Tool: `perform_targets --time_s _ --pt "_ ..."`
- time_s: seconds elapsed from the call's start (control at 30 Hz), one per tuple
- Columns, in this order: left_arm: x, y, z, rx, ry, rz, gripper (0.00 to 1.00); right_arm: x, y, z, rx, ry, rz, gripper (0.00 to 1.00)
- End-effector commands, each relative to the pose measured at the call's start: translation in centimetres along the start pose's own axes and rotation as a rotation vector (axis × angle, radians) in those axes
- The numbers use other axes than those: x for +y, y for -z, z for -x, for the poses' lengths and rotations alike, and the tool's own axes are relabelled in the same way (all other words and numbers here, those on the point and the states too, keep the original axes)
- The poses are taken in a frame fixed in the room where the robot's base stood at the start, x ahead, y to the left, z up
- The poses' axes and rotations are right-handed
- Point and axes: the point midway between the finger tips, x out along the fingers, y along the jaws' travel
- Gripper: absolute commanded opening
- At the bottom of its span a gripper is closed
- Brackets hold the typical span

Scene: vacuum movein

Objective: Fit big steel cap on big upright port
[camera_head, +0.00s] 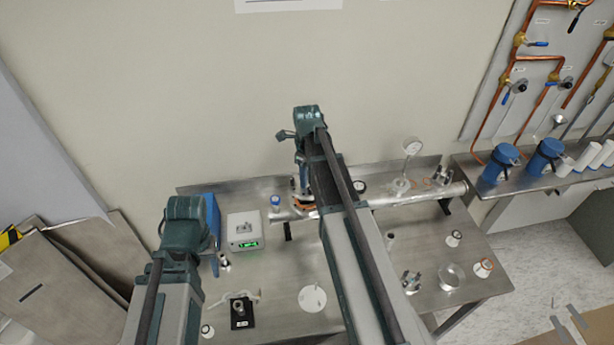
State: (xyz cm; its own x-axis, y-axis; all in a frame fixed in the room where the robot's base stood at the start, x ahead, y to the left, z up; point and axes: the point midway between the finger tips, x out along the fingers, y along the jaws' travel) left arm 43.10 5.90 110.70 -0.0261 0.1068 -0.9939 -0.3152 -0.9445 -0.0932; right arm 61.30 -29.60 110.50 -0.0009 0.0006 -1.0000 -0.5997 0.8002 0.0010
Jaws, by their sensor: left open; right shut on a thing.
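My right gripper (303,188) reaches down to the left part of the steel pipe (390,202) at the back of the table. It is shut on what looks like the big steel cap, mostly hidden by my own arm and fingers. A copper-coloured ring or clamp (304,203) shows just below it on the pipe, where the big upright port seems to be. I cannot tell whether cap and port touch. My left gripper (186,210) is open at the left, near a blue panel (212,216); its fingers are mostly hidden.
A white box with a green display (245,232) stands left of the pipe. A gauge (411,147) rises from the pipe's right part. A pale disc (312,298), a round steel dish (451,276) and a pronged metal part (411,280) lie on the steel table (275,318).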

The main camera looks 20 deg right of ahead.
Motion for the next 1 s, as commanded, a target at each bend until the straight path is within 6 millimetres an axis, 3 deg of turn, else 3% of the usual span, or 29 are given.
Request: perform_targets --time_s 0.5,1.0 --pt "0.4 0.2 -4.1 0.0 0.002 -0.008 0.5 0.0 0.0 -4.1 0.0 0.0 0.0 0.0" --pt "0.4 0.3 -4.6 0.0 0.002 -0.01 0.5 0.0 0.0 -4.6 0.0 0.0 0.0 0.0"
